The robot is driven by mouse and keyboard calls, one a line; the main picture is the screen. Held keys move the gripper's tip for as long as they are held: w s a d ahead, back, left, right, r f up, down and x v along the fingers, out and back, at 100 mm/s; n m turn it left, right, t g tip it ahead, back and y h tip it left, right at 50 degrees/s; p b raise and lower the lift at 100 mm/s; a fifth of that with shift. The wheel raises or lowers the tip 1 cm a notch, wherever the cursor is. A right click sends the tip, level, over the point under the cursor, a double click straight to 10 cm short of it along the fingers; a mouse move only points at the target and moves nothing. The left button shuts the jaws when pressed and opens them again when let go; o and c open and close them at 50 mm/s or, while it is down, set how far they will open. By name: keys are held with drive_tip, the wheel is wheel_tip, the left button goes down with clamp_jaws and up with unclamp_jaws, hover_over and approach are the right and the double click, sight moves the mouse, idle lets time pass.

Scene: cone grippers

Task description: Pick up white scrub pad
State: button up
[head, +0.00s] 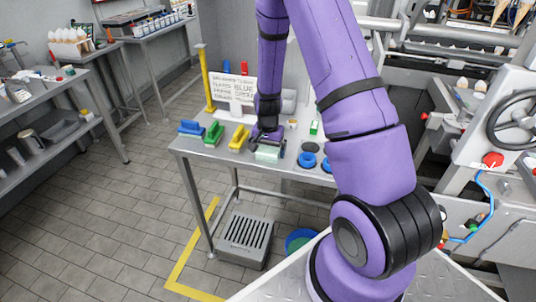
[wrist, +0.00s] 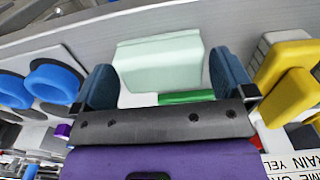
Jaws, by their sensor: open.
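The white scrub pad (wrist: 158,62) is a pale, slightly greenish block in the wrist view, lying near the edge of the metal table. In the head view the pad (head: 267,154) shows just in front of my gripper. My gripper (wrist: 160,82) is open, with one dark blue finger on each side of the pad. Small gaps show between the fingers and the pad. In the head view my gripper (head: 267,145) points down at the table, and my purple arm hides part of the table. How high the fingertips are above the tabletop is hard to tell.
A yellow brush (head: 239,138) stands close to the left of my gripper, with a green brush (head: 213,134) and a blue brush (head: 191,128) beyond. Blue round items (head: 307,160) lie to the right. A sign (head: 236,92) stands behind. A green strip (wrist: 187,97) shows beside the pad.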

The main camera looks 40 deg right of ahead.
drive_tip(key=shift+f, duration=0.6)
drive_tip(key=shift+c, duration=0.5)
drive_tip(key=c, duration=0.7)
drive_tip(key=shift+r, duration=0.1)
